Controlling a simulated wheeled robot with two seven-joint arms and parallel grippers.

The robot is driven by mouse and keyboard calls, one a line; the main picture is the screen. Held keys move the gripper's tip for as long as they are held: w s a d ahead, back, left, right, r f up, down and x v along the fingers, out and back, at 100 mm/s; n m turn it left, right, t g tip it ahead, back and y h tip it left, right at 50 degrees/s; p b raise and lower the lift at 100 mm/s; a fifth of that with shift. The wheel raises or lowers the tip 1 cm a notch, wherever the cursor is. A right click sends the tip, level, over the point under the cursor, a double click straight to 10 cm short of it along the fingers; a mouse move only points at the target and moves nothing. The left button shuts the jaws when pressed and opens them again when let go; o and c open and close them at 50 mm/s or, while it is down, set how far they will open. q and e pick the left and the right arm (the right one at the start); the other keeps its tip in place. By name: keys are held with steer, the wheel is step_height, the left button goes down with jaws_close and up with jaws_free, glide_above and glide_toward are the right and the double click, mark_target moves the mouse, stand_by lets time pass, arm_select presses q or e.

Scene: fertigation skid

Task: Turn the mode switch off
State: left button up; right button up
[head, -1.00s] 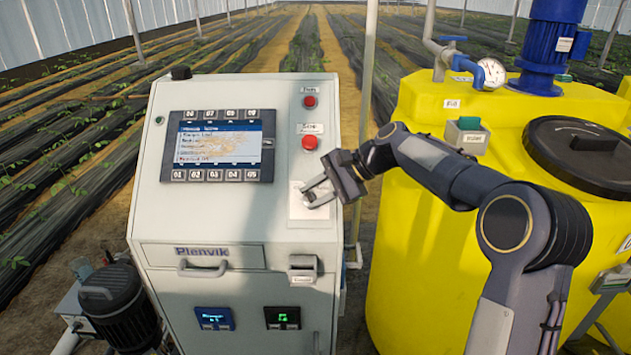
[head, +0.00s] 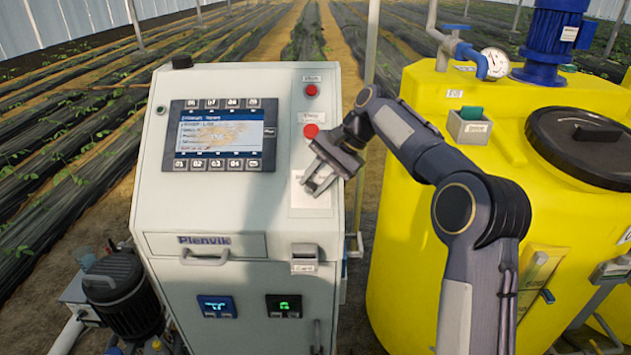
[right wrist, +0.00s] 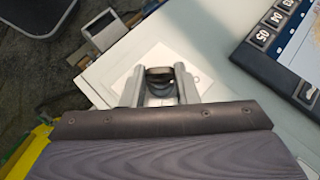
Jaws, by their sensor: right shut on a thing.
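The mode switch is a small dark rotary knob (right wrist: 159,82) on a white plate on the cabinet face, seen in the right wrist view between my fingertips. My right gripper (right wrist: 157,88) is shut on this knob, with a finger on either side. In the head view my right gripper (head: 318,185) is at the white plate (head: 311,200) below the red buttons, and it hides the knob. The knob's marks cannot be read. My left gripper is not in view.
The grey control cabinet (head: 215,215) carries a screen with keys (head: 221,134). A red button (head: 311,131) sits just above my right gripper, another (head: 311,90) higher up. A card slot (head: 304,258) is below. The yellow tank (head: 400,255) stands close on the right.

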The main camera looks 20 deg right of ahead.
steer(key=o, duration=1)
steer(key=shift+c, duration=0.2)
steer(key=v, duration=0.7)
steer(key=shift+d+r, duration=0.2)
steer(key=shift+r, duration=0.1)
steer(key=shift+s, duration=0.1)
